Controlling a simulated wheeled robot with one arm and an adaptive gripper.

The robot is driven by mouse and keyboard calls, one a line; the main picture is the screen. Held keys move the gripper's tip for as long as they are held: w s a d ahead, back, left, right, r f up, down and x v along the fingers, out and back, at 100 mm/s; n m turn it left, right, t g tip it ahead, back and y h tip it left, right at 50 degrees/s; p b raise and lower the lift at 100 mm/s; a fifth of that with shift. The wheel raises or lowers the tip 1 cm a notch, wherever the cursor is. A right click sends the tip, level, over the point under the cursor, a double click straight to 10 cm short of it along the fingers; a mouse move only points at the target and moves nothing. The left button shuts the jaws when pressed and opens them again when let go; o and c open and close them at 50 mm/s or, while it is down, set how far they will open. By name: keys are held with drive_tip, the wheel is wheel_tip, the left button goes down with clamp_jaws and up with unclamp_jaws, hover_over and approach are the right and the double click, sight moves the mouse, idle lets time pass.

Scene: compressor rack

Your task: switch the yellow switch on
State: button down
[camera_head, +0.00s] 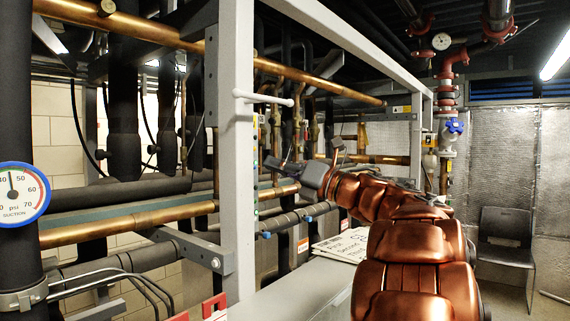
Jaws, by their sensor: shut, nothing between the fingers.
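My copper-coloured arm reaches from the lower right toward the pipe rack. My gripper (272,162) is at its end, dark and small in the picture, with its fingers pointing left. It is shut and empty, in front of the pipes just right of the grey upright post. No yellow switch can be made out for sure. A small yellow box (428,141) shows at the back right beside the red pipe, well apart from my gripper. It is too small to tell whether it is a switch or how it is set.
The grey frame post (237,150) with a white handle (264,98) stands left of my gripper. Copper pipes (150,218) run across the rack. A round gauge (18,194) is at far left, a blue valve (453,128) and chair (504,245) at right. A printed sign (345,246) lies below my arm.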

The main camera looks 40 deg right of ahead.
drive_tip(key=p+x, duration=0.1)
drive_tip(key=x, duration=0.4)
drive_tip(key=shift+w+a, duration=0.1)
drive_tip(key=shift+w, duration=0.2)
drive_tip(key=shift+r+p, duration=0.2)
drive_tip(key=shift+p, duration=0.2)
